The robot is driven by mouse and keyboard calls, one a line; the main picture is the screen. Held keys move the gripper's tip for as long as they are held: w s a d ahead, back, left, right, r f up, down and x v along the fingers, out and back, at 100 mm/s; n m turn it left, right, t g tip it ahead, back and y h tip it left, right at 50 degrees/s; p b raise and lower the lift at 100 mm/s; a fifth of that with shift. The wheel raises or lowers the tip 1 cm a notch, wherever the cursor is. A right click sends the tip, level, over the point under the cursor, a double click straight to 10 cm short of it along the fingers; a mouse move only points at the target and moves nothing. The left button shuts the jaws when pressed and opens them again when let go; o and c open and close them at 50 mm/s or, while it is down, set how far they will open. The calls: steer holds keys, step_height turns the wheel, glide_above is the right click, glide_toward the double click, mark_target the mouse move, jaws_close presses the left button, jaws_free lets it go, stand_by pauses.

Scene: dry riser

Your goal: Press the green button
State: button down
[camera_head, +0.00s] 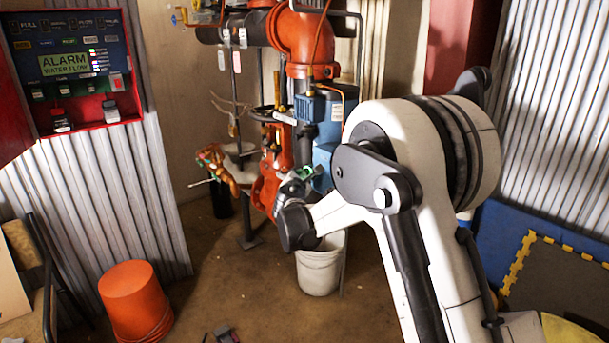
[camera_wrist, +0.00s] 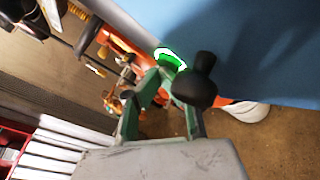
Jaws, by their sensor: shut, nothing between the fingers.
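The green button (camera_wrist: 170,58) shows in the wrist view as a bright, lit green ring at the edge of a blue box (camera_wrist: 235,45). My gripper (camera_wrist: 164,72) is shut and empty, its greenish fingers converging just below the ring in the picture. The fingertips partly cover the button, and I cannot tell whether they touch it. A black knob (camera_wrist: 203,62) stands right of the button and hides part of one finger. In the head view my gripper (camera_head: 299,178) is beside the lower part of the blue box (camera_head: 322,155); a small green patch shows there.
Orange pipework (camera_head: 302,38) and an orange valve (camera_head: 268,185) stand around the blue box. A white bucket (camera_head: 320,272) is below my gripper. A red alarm panel (camera_head: 85,110) hangs at left, with an orange bucket (camera_head: 135,300) on the floor.

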stand_by(0.5)
steer(key=shift+s+a, duration=0.2)
steer(key=shift+a, duration=0.1)
steer(key=s+a, duration=0.4)
steer(key=shift+a+b, duration=0.3)
steer(key=shift+b, duration=0.05)
stand_by(0.4)
